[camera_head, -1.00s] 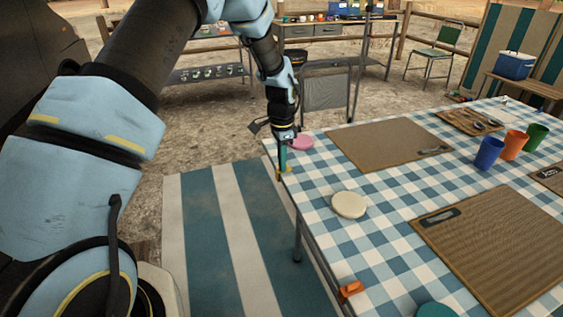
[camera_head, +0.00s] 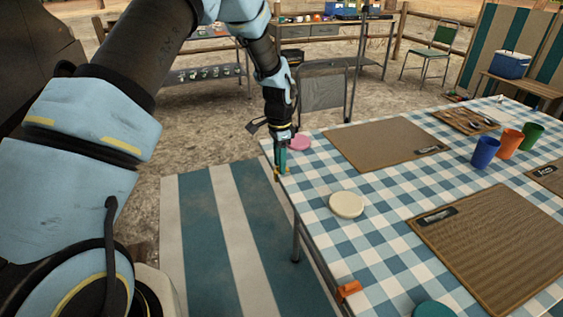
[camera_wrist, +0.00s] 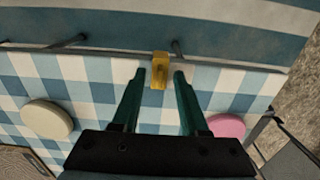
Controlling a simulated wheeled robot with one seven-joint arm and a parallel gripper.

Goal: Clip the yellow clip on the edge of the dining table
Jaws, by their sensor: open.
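The yellow clip (camera_wrist: 160,72) sits on the edge of the dining table, straddling the tablecloth's border in the wrist view. My gripper (camera_wrist: 160,76) is open, with its two teal fingers on either side of the clip and a gap to each. In the head view my gripper (camera_head: 281,172) hangs at the table's left edge and mostly hides the clip. The dining table (camera_head: 375,190) has a blue and white checked cloth. An orange clip (camera_head: 349,289) sits on the same edge, nearer the camera.
A cream disc (camera_head: 346,205) and a pink disc (camera_head: 299,143) lie near the edge. Brown placemats (camera_head: 385,143) and blue, orange and green cups (camera_head: 486,152) stand farther in. A striped rug (camera_head: 232,235) lies beside the table.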

